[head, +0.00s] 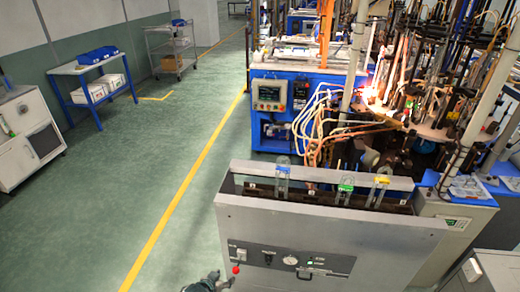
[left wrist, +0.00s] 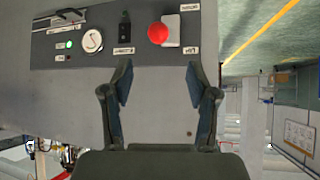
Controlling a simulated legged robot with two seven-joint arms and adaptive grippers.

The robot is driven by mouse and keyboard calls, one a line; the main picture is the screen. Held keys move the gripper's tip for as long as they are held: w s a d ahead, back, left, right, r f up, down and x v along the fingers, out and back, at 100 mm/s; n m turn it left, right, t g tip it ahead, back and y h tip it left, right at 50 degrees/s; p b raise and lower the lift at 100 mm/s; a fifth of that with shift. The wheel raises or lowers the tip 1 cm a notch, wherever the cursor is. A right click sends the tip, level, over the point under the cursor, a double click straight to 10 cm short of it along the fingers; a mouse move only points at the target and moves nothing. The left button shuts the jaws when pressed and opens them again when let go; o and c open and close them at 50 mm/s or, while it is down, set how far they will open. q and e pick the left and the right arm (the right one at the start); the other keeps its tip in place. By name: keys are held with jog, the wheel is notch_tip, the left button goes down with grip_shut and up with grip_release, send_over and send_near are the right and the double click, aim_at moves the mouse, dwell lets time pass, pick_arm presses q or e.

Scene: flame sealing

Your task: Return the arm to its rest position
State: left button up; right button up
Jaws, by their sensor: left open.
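My left gripper (head: 222,280) shows at the bottom edge of the head view, in front of the grey cabinet's lower left part. In the left wrist view my left gripper (left wrist: 160,78) is open, with nothing between its two fingers. A red ball knob (head: 236,269) is close to the gripper in the head view. In the left wrist view the red knob (left wrist: 157,33) lies beyond the fingertips, on the panel. I cannot tell the exact gap between them. My right gripper is not in view.
The grey cabinet (head: 300,225) carries a control panel (head: 325,264) with a gauge. Clear holders with blue, green and yellow tops stand in its trough. Behind it is a machine with glowing flames (head: 378,85). Green floor with a yellow line (head: 185,185) is free on the left.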

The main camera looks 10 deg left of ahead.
pick_arm(q)
jog(key=s+f+g+y+p, duration=0.1)
jog(key=s+f+g+p, duration=0.1)
jog(key=s+f, duration=0.5)
jog(key=s+f+n+g+p, duration=0.1)
jog(key=s+f+g+p, duration=0.2)
jog(key=s, duration=1.6)
jog(key=s+f+g+y+p, duration=0.1)
jog(key=s+f+g+p, duration=0.1)
jog(key=s+f, duration=0.9)
jog(key=s, duration=0.3)
jog(key=shift+d+f+g+y+p, duration=0.15)
jog(key=shift+f+g+y+p, duration=0.05)
jog(key=shift+g+y+p, duration=0.1)
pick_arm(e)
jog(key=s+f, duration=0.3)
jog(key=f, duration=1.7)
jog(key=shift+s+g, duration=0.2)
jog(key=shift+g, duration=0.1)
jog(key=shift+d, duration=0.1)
